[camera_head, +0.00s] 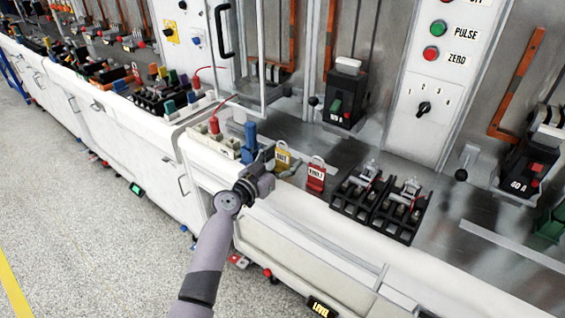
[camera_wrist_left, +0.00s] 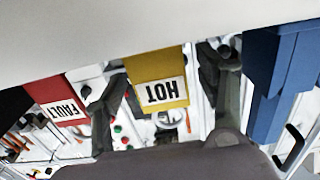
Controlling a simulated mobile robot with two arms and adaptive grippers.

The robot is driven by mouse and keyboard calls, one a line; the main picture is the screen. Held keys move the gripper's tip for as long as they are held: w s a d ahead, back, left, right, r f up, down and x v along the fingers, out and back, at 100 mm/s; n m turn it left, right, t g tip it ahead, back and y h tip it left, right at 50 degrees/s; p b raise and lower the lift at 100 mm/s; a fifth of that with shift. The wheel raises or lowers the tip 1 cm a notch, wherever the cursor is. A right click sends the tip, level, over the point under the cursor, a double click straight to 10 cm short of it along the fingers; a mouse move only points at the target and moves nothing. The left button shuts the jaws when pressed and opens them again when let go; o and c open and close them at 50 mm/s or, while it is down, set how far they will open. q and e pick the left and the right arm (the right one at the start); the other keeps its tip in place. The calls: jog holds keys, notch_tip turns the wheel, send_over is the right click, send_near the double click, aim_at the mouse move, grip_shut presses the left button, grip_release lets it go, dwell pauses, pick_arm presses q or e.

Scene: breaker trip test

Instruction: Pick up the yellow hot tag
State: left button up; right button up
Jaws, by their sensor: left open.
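The yellow tag (camera_head: 283,160) stands on the grey bench top, just beyond my left gripper (camera_head: 267,163) in the head view. In the left wrist view the yellow tag (camera_wrist_left: 158,82) appears upside down and reads HOT. It shows between the two dark fingers of my left gripper (camera_wrist_left: 166,92), which is open. A gap shows beside the tag, and I see no grip on it. The lower part of the tag is partly covered by the gripper in the head view. My right gripper is not in view.
A red FAULT tag (camera_head: 316,176) stands right of the yellow one. A blue object (camera_head: 250,140) stands close on its left. Black fuse holders (camera_head: 400,208) lie farther right. Breaker panels with a dial and buttons (camera_head: 424,108) rise behind the bench.

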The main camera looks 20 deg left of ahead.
pick_arm(q)
jog(key=shift+c, duration=0.4)
jog(key=c, duration=1.1)
notch_tip(320, 180, up, 20)
jog(key=shift+p, duration=0.35)
